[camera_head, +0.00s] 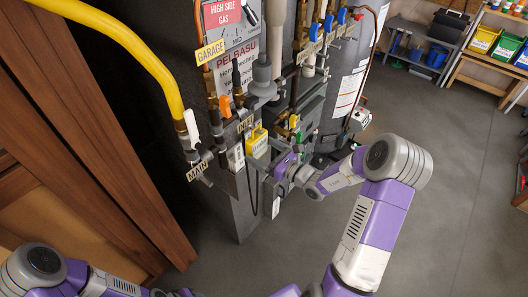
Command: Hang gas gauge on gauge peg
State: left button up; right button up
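A small yellow box-shaped device (257,142), which looks like the gas gauge, is at the front of the furnace pipework, right of the INLET tag. A dark cord (250,185) hangs below this area. My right gripper (282,168) is just below and right of the yellow device, close to the furnace front. Its fingers are small and partly hidden, so I cannot tell whether they are open or touch anything. I cannot make out the gauge peg among the fittings. My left arm is at the bottom left; its gripper is outside the picture.
The grey furnace (235,205) stands in the middle with pipes and valves on its front. A yellow gas pipe (130,42) curves down at left beside a wooden door frame (95,130). A grey tank (350,75) stands behind. The floor (460,170) at right is clear.

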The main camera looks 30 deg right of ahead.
jog(key=v, duration=0.8)
jog(key=s+a+f+n+g+y, duration=0.2)
jog(key=s+a+f+n+g, duration=0.15)
jog(key=a+f, duration=0.3)
jog(key=s+a+f+n+g+y, duration=0.2)
jog(key=a+f+n+g+y, duration=0.1)
jog(key=a+f+g, duration=0.3)
jog(key=s+a+f+n+g+h+b, duration=0.1)
jog(key=s+a+f+n+g+h, duration=0.2)
jog(key=s+f+n+g, duration=0.3)
jog(key=s+a+f+n+g+h, duration=0.3)
jog(key=s+a+f+n, duration=0.1)
jog(key=s+f+n, duration=0.45)
jog(key=w+a+f+n, duration=0.1)
jog(key=n, duration=0.1)
jog(key=f+n+t+h, duration=0.1)
jog(key=n, duration=0.2)
jog(key=w+a+n+t, duration=0.1)
jog(key=n, duration=0.2)
jog(key=shift+w+a+f+t+h+b, duration=0.25)
jog(key=shift+w+a+f+h+b, duration=0.05)
jog(key=shift+f+b, duration=0.1)
